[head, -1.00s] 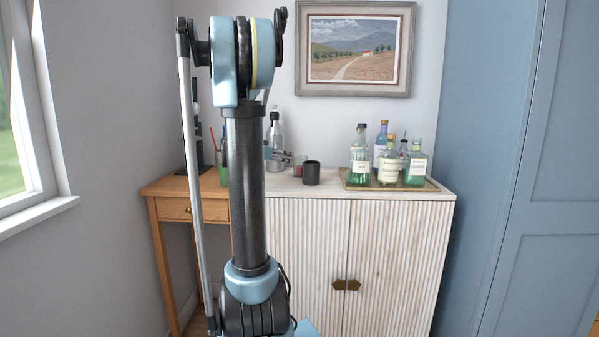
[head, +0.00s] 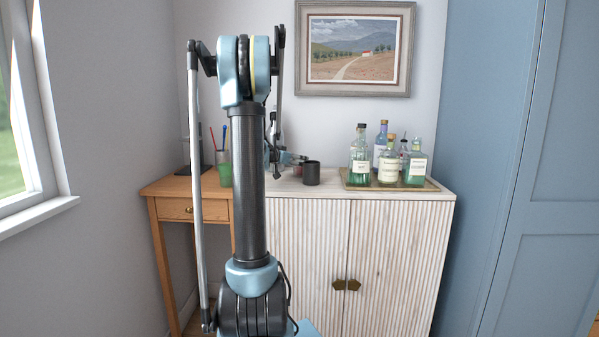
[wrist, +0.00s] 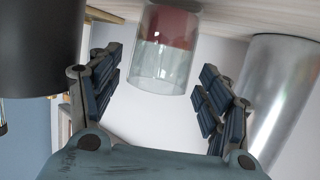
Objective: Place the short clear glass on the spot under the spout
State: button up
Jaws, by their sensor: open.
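The short clear glass (wrist: 165,60) shows in the wrist view, upside down in the picture, with a reddish tint in the part nearest the pale cabinet top. In the head view only a small reddish part of it (head: 297,171) shows behind my arm. My gripper (wrist: 160,68) is open, with a finger to each side of the glass and visible gaps on both sides. In the head view my gripper (head: 288,158) is partly hidden at the back of the cabinet. The spout and the spot under it cannot be made out; my arm covers much of that area.
A black mug (head: 312,173) stands close beside the glass, and a metallic cylinder (wrist: 278,95) is on its other side. A tray (head: 392,186) of several bottles is at right. A green cup (head: 223,170) with sticks stands on the wooden desk (head: 175,190) at left.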

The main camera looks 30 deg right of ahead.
jog(key=shift+x, duration=1.95)
jog(key=shift+a+f, duration=0.1)
jog(key=shift+f, duration=0.05)
jog(key=c, duration=1.3)
jog(key=shift+o, duration=0.2)
jog(key=shift+c, duration=0.2)
